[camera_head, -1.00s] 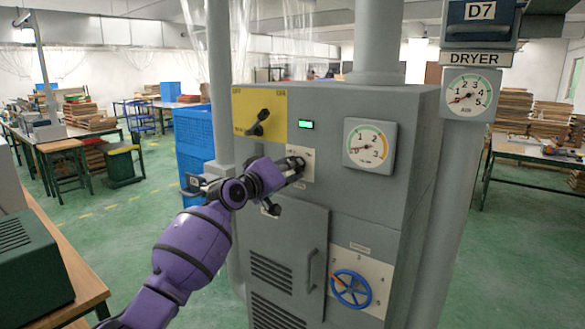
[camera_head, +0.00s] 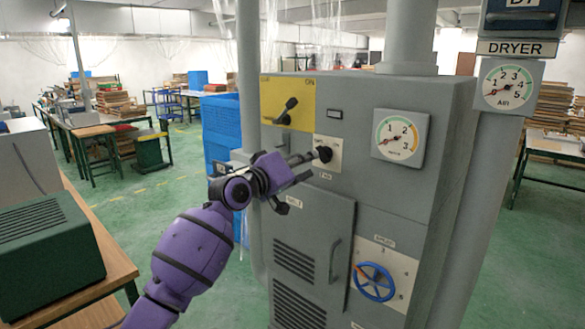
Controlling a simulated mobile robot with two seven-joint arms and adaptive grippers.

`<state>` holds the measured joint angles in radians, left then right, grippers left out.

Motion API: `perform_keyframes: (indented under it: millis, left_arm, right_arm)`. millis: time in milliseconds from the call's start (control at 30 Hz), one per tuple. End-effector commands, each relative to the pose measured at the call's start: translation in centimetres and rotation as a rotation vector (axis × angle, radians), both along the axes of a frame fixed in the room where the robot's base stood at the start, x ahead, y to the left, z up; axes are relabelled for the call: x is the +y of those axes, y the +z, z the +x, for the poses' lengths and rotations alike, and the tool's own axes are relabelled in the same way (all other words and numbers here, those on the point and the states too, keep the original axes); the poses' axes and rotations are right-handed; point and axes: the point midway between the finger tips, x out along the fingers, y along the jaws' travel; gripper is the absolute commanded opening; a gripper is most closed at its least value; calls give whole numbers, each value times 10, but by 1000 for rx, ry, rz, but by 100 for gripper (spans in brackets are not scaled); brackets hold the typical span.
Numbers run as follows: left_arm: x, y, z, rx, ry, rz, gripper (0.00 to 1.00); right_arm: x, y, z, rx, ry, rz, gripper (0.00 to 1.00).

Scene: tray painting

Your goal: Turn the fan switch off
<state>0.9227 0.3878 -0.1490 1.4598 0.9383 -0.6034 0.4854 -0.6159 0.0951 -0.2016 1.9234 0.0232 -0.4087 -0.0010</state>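The fan switch (camera_head: 325,154) is a dark knob on a pale plate on the grey dryer cabinet's front, above a label that appears to read FAN. My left gripper (camera_head: 301,182) is at the cabinet front, just left of and below the switch. Its fingers look spread, one reaching up by the knob and one lower down, with nothing held between them. I cannot tell whether the upper finger touches the knob. The knob's exact setting is too small to read. A small indicator window (camera_head: 335,114) above the switch is dark. My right gripper is not in view.
A black lever on a yellow plate (camera_head: 300,90) sits up left of the switch, a round gauge (camera_head: 400,135) to its right. Below are a louvred door (camera_head: 318,222) and a blue handwheel (camera_head: 374,283). A wooden table (camera_head: 122,268) with a green box stands at left.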

Motion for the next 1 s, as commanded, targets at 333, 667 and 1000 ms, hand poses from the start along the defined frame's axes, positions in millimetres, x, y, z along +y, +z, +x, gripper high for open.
perform_keyframes:
  millis: [333, 667, 1000]
  left_arm:
    - [31, 0, -42, 0, 0, 0, 31]
    - [33, 1, -46, -1, -1, 0, 31]
    - [41, 2, -45, -211, 94, 229, 31]
  right_arm:
    - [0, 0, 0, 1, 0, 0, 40]
    - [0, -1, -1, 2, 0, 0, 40]
    - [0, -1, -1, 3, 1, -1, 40]
